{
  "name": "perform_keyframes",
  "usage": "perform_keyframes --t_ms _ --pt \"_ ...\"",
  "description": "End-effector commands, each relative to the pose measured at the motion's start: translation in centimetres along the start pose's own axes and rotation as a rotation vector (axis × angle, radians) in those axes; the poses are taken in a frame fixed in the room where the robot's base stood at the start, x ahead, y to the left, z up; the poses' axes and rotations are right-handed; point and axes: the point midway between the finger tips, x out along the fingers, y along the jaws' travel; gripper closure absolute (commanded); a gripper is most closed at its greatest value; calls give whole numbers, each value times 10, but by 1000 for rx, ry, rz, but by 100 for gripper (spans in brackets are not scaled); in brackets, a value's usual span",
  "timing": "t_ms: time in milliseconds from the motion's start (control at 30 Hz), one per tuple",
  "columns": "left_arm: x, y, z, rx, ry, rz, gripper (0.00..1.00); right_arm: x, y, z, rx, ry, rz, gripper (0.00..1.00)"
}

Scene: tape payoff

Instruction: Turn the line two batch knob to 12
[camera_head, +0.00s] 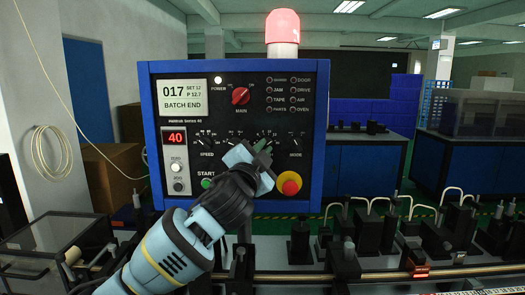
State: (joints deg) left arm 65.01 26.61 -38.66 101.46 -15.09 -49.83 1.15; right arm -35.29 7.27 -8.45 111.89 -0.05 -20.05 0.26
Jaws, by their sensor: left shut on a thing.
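A blue-framed black control panel (238,112) faces me. Its screen (184,97) reads 017, SET 12, P 12.7 and BATCH END. My left gripper (262,154) is at the panel's lower middle, shut on the batch knob in the dial between SPEED and MODE. The gripper covers the knob and its label, so the pointer's setting cannot be read. Part of the dial's scale shows above the fingers. My right gripper is not in view.
A red emergency button (289,183) sits close right of the gripper, and a green START button (207,183) to its left. The red MAIN switch (240,96) is above. A red lamp (282,27) tops the panel. Black machine parts (375,230) line the lower right.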

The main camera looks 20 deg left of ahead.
Motion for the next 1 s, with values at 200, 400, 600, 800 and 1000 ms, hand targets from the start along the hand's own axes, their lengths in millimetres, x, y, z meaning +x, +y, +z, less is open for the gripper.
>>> perform_keyframes --t_ms 200,400,600,800,1000 --pt "0 1 0 -75 0 -31 100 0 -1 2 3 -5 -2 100" --pt "0 0 0 -97 1 -41 100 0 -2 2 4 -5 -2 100" --pt "0 0 -1 -98 1 -42 100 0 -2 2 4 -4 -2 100" --pt "0 0 -1 -97 2 -42 80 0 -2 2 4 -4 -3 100" --pt "0 0 -1 -97 1 -41 68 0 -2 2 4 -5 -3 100"
